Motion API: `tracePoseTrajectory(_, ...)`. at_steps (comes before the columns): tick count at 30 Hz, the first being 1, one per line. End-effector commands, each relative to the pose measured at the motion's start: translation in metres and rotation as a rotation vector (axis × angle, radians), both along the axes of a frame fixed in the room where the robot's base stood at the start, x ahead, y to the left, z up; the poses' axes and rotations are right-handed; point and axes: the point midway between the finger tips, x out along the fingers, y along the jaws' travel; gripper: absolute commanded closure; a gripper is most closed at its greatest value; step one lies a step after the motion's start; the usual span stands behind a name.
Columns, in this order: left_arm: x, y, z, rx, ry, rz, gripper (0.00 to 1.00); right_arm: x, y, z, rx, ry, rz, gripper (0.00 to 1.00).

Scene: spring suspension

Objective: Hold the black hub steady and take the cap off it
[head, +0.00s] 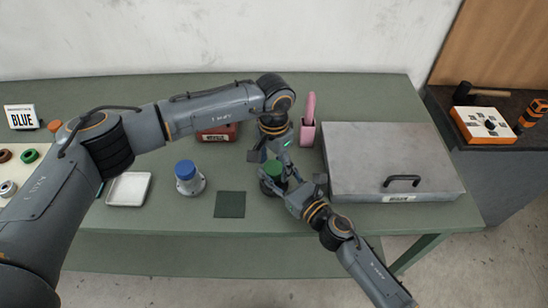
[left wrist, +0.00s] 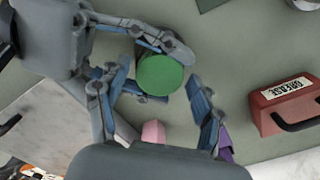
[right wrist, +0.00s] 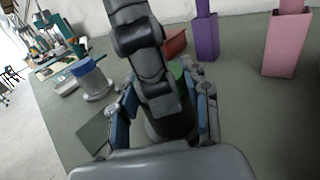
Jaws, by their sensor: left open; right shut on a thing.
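The green cap (head: 272,168) sits on top of the black hub (head: 267,187), which stands upright on the green table. The cap's round top shows clearly in the left wrist view (left wrist: 159,75). My right gripper (head: 277,186) is shut on the black hub low down; in the right wrist view the dark hub (right wrist: 172,127) is between its blue pads. My left gripper (head: 270,155) is open and points down above the cap. In the left wrist view its fingers (left wrist: 160,100) are spread to either side of the cap's near edge. Contact with the cap cannot be told.
A grey hub with a blue cap (head: 188,178), a dark mat (head: 230,204) and a white tray (head: 129,188) lie to the left. Behind stand a red grease box (head: 217,133) and a pink holder (head: 307,132). A large metal case (head: 375,160) fills the right side.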

Motion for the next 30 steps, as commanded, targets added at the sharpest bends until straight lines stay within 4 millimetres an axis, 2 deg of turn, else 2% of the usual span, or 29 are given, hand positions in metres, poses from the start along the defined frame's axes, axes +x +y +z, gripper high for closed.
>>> tracePoseTrajectory(6, -0.0001, -0.0002, -0.0003, 0.000, 0.000, 0.000, 0.35, -0.0004, 0.0005, -0.0004, 0.000, 0.001, 0.001, 1.00)
tracePoseTrajectory(14, -0.0001, -0.0002, -0.0001, 0.000, 0.000, 0.000, 0.88, -0.0004, 0.0005, -0.0004, 0.001, 0.001, 0.001, 1.00)
tracePoseTrajectory(15, 0.0000, -0.0001, -0.0001, 0.000, 0.000, 0.000, 0.89, -0.0004, 0.0005, -0.0003, 0.001, 0.001, 0.001, 1.00)
tracePoseTrajectory(16, 0.0000, -0.0001, -0.0001, 0.000, 0.000, 0.000, 0.50, -0.0004, 0.0005, -0.0003, 0.001, 0.001, 0.001, 1.00)
tracePoseTrajectory(19, 0.0000, -0.0001, -0.0001, 0.000, 0.000, 0.000, 0.29, -0.0004, 0.0005, -0.0003, 0.001, 0.001, 0.001, 1.00)
tracePoseTrajectory(30, 0.0002, -0.0002, 0.0027, -0.001, -0.001, 0.000, 0.29, -0.0004, 0.0005, -0.0003, 0.000, 0.000, 0.001, 1.00)
